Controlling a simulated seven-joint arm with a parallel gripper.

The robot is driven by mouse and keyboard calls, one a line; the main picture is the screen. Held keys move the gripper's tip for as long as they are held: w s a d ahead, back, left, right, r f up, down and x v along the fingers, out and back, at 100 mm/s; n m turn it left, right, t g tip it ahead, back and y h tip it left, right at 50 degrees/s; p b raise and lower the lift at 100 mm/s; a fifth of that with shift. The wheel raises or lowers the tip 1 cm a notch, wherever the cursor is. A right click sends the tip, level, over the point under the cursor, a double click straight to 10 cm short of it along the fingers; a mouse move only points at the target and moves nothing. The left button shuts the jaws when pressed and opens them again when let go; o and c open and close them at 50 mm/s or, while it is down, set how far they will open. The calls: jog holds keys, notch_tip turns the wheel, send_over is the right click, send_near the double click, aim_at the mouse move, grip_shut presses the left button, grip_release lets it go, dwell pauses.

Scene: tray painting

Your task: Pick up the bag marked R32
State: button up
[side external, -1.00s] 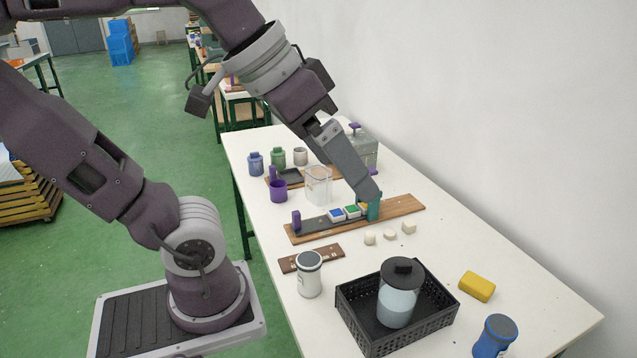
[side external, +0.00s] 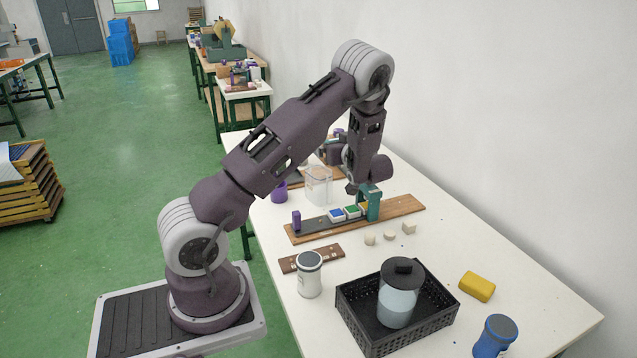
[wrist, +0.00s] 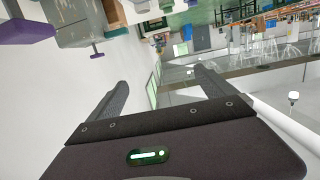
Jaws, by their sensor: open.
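Three small cream lumps, one of them in the middle (side external: 389,236), lie on the white table in front of the long wooden board; they may be the bags, but no R32 mark can be read. My gripper (wrist: 162,77) is open in the wrist view, with two dark fingers wide apart and nothing between them. In the side view its fingers are hidden or too small to make out behind the wrist, above the teal upright. The wrist view is upside down and looks across the room, and the cream lumps are not in it.
A wooden board (side external: 404,206) carries blue and green squares and a teal upright (side external: 372,205). A black basket (side external: 446,300) holds a lidded jar (side external: 398,300). A white canister (side external: 309,277), yellow block (side external: 477,287) and blue jar (side external: 494,338) stand around it. The table's right side is mostly clear.

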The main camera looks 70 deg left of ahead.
send_near(325, 181)
jog(key=a, duration=0.5)
jog(key=shift+s+a, duration=0.15)
jog(key=shift+a, duration=0.15)
jog(key=a, duration=0.2)
jog(key=a+f, duration=0.1)
jog(key=a, duration=0.3)
jog(key=shift+a+f, duration=0.3)
jog(key=shift+f, duration=0.1)
jog(key=shift+r, duration=0.1)
jog(key=c, duration=1.6)
